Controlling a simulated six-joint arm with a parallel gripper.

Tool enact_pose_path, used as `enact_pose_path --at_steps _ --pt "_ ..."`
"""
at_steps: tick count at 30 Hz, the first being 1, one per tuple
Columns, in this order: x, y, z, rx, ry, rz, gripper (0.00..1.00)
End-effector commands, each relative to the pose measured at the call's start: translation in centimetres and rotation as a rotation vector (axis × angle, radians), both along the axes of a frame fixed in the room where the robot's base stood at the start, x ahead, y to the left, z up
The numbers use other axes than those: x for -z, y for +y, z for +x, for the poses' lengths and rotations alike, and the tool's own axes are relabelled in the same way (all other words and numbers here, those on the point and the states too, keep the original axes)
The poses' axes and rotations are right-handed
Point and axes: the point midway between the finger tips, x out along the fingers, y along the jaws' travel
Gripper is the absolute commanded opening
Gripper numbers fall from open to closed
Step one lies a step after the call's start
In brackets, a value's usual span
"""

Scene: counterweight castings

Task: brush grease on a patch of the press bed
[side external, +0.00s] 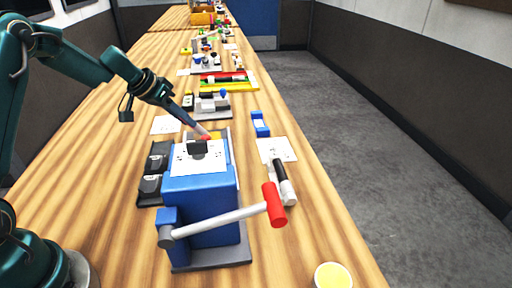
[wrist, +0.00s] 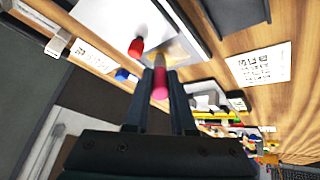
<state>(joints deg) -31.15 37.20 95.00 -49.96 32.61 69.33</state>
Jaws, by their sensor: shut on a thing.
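My gripper (side external: 188,108) is above the far end of the blue press (side external: 205,218), pointing down toward its bed. In the wrist view its two fingers (wrist: 160,100) are closed on a slim brush with a pinkish-red handle (wrist: 160,84), whose narrow end points away from me. The brush (side external: 201,130) slants down to the bed in the side view. A yellow patch (side external: 215,136) lies by its lower end, and shows as a dull yellow area (wrist: 178,50) in the wrist view. I cannot tell whether the brush touches it. A yellow-filled cup (side external: 333,276) stands at the near edge.
The press lever with a red grip (side external: 273,204) sticks out to the right. Dark castings (side external: 150,186) sit left of the press. A black-and-white cylinder (side external: 283,182), a printed sheet (side external: 277,149) and a blue block (side external: 260,124) lie to the right. Several small items crowd the bench beyond.

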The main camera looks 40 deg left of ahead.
Motion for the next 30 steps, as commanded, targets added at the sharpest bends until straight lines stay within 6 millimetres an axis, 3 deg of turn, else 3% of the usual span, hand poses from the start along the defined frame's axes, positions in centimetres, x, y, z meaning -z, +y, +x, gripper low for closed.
enact_pose_path --at_steps 6,19,23,30 --pt "0.0 0.9 -1.4 -0.004 0.001 -0.001 0.00" --pt "0.1 3.7 1.6 0.000 0.002 0.003 0.00" --pt "-2.3 3.7 1.5 -0.002 -0.002 0.008 0.00" --pt "-4.2 3.7 1.5 -0.002 0.001 0.006 0.00"
